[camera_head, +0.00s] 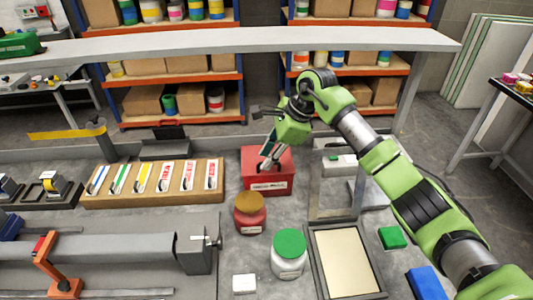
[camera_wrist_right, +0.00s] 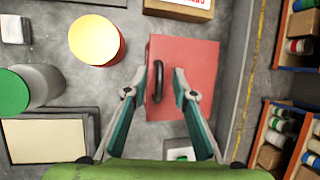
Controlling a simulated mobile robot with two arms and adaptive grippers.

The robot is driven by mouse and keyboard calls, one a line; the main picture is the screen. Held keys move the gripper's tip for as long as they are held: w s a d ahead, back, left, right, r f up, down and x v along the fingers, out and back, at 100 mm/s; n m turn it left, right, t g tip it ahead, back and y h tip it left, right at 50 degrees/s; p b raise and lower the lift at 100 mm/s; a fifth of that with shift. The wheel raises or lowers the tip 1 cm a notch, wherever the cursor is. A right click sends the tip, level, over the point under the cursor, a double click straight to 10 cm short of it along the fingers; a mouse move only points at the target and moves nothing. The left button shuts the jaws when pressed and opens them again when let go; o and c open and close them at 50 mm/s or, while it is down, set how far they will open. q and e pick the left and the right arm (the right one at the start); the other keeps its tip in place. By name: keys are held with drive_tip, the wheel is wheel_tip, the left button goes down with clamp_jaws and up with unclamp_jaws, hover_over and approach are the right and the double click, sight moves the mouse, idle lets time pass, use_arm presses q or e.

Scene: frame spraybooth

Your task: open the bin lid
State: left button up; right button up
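The bin is a red box (camera_head: 268,182) with a white label on its front, standing on the grey bench in the middle of the head view. Its flat red lid (camera_wrist_right: 192,60) with a dark bar handle (camera_wrist_right: 157,82) fills the middle of the right wrist view. The lid lies flat on the bin. My right gripper (camera_head: 268,162) is just above the lid. In the right wrist view its fingers (camera_wrist_right: 156,84) are spread open with the handle between them, and the left finger looks nearer the handle. Whether they touch it I cannot tell. My left gripper is not in view.
A red jar with a brown lid (camera_head: 250,213) stands close in front of the bin. A white jar with a green lid (camera_head: 289,254) and a framed panel (camera_head: 345,262) are nearer. A wooden rack of labelled packets (camera_head: 153,184) is on the left. A long shelf (camera_head: 240,41) spans behind.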

drive_tip(key=shift+w+a+f, duration=0.1)
drive_tip(key=shift+a+f, duration=0.1)
drive_tip(key=shift+f, duration=0.25)
clamp_jaws()
